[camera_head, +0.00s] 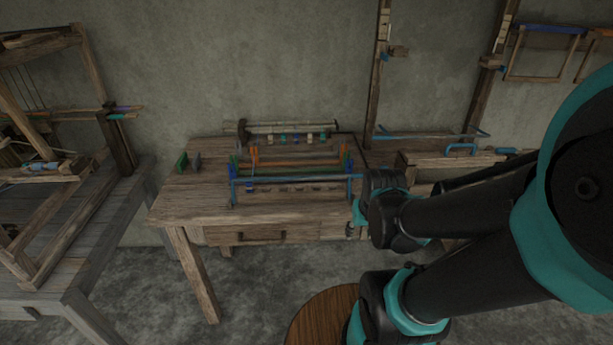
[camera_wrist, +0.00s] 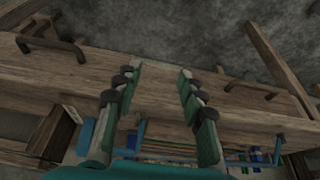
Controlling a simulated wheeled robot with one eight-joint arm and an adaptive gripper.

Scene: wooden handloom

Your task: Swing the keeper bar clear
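A rack of coloured bars stands on the wooden table in the head view. A thin blue bar (camera_head: 290,179) runs along its front with upright blue ends; I take it to be the keeper bar, though I cannot be sure. In the wrist view, a blue bar (camera_wrist: 190,158) shows at the bottom, partly hidden by my gripper. My gripper (camera_wrist: 160,68) is open, with nothing between its green and grey fingers; they point across the table's front edge. In the head view, my gripper is at the rack's right front, its fingers mostly hidden.
The wooden table (camera_head: 185,206) has a drawer with a dark handle (camera_head: 267,237). A loom frame (camera_head: 60,210) stands at left; a round stool (camera_head: 318,315) is in front.

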